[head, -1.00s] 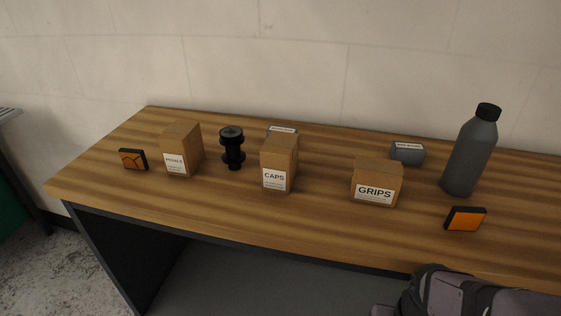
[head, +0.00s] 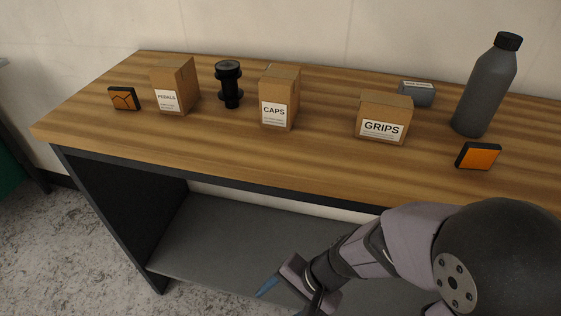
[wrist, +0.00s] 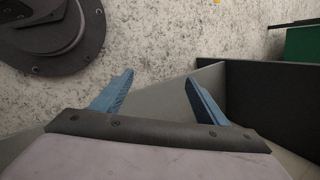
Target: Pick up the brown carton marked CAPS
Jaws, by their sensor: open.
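The brown carton marked CAPS (head: 279,97) stands upright on the wooden bench top, near the middle of the head view, with its white label facing me. My gripper (head: 268,287) is low in front of the bench, below the top's edge and well apart from the carton. In the wrist view its two blue fingers (wrist: 155,92) are spread with nothing between them. The carton does not show in the wrist view.
A PEDALS carton (head: 175,84) and a black hub-like part (head: 229,84) stand left of CAPS. A GRIPS carton (head: 384,117), grey box (head: 416,94), grey bottle (head: 485,85) and orange reflector (head: 478,156) are right. The bench's front edge (head: 215,173) lies between.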

